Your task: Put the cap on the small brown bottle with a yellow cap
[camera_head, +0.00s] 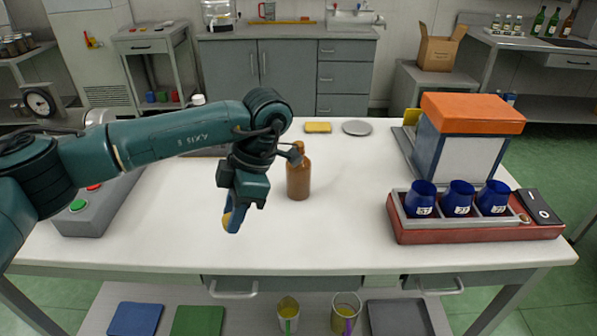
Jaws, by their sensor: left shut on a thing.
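The small brown bottle (299,181) stands upright near the middle of the white table. Its top looks brown, and no yellow cap shows on it. My left gripper (231,218) is left of the bottle and nearer the front edge, pointing down. Its blue fingers are shut on a small yellow thing, which looks like the yellow cap (227,220); the fingers hide much of it. A part of my left wrist overlaps the view of the bottle's neck; I cannot tell whether they touch. My right gripper is not in view.
A red tray (470,236) with blue cups (461,198) stands at the right, before an orange-topped box (472,113). A yellow sponge (318,127) and a grey disc (357,128) lie behind the bottle. A grey button box (95,212) is at the left. The front middle is clear.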

